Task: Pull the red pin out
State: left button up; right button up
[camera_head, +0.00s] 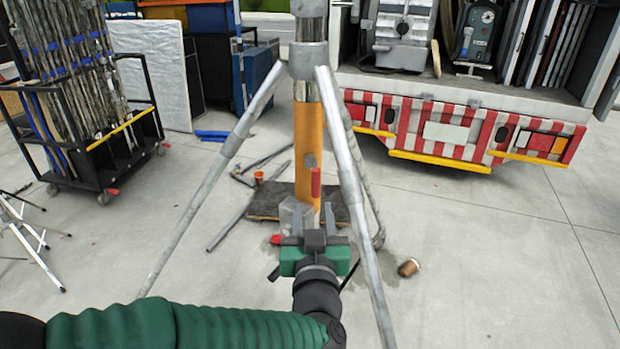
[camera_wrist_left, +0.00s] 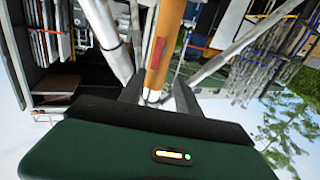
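The red pin (camera_head: 316,183) stands out from the orange section of the central pole (camera_head: 307,130), between the silver legs of a tripod stand (camera_head: 347,160). In the left wrist view the red pin (camera_wrist_left: 158,50) shows against the orange pole (camera_wrist_left: 160,72), beyond the fingers. My left gripper (camera_head: 313,224) is below the pin in the head view, with a gap between them. Its two fingers (camera_wrist_left: 158,97) are apart and nothing is seen between them. My right gripper is in neither view.
A truck with a red-and-white striped bumper (camera_head: 440,125) stands behind at right. A wheeled rack (camera_head: 110,155) of stands is at left. Loose bars (camera_head: 235,210) lie on the floor left of the pole, and a brown cup (camera_head: 408,267) lies to its right.

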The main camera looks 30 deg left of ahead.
aim_at(316, 168)
pick_arm(q)
jog(key=p+x, duration=0.5)
jog(key=x, duration=1)
jog(key=shift+w+r+p, duration=0.2)
jog(key=shift+w+p, duration=0.1)
jog(key=shift+p, duration=0.1)
jog(key=shift+w, duration=0.25)
jog(key=shift+d+r, duration=0.2)
jog(key=shift+d, duration=0.1)
jog(key=shift+a+f, duration=0.1)
jog(key=shift+a, duration=0.2)
grip_shut()
jog(key=shift+d, duration=0.15)
